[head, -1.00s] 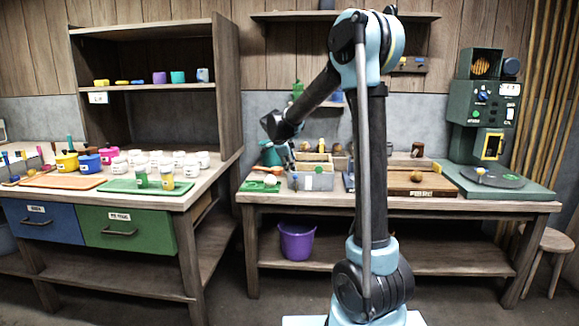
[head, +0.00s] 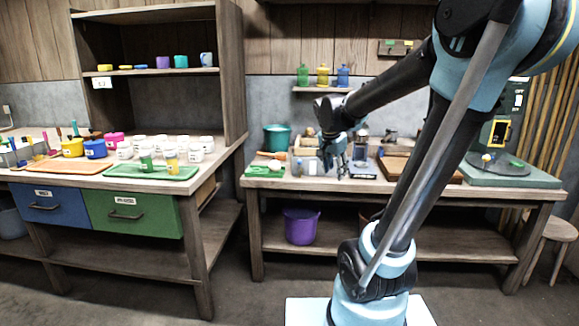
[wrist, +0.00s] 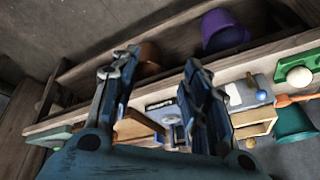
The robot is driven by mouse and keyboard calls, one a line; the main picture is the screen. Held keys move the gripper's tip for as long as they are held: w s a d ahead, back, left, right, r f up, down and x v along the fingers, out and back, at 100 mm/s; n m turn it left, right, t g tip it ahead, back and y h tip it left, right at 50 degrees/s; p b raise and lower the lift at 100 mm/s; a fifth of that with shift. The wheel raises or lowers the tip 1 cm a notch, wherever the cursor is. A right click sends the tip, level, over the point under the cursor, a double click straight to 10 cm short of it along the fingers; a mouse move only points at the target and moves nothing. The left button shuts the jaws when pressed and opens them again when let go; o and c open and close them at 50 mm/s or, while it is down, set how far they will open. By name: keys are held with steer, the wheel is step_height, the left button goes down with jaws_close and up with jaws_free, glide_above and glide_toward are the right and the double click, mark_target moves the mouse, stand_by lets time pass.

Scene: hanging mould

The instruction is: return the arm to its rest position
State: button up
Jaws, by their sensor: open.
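My arm (head: 390,85) rises from its pale blue base and leans to the right. Its elbow is cut off at the top right of the head view, and its forearm reaches back down to the left. My gripper (head: 336,160) hangs in front of the right workbench (head: 290,187), fingers pointing down. In the wrist view my gripper (wrist: 157,72) has its two fingers wide apart, with nothing held between them.
A grey box (head: 307,168), a green tray (head: 264,170) and a teal bucket (head: 277,137) are on the bench near my gripper. A purple bucket (head: 300,227) stands on the lower shelf. The left table (head: 160,196) holds coloured pots and white jars.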

steer(key=s+d+f+n+g+y, duration=0.1)
steer(key=s+f+n, duration=0.4)
steer(key=s, duration=0.7)
steer(key=s+d+f+n+y, duration=0.1)
steer(key=s+f+n, duration=0.3)
steer(key=s+f, duration=0.3)
steer(key=s, duration=0.5)
steer(key=shift+d+f+n+g, duration=0.2)
steer(key=shift+d+n+g, duration=0.2)
steer(key=shift+w, duration=0.1)
steer(key=shift+w+f, duration=0.2)
steer(key=shift+w, duration=0.2)
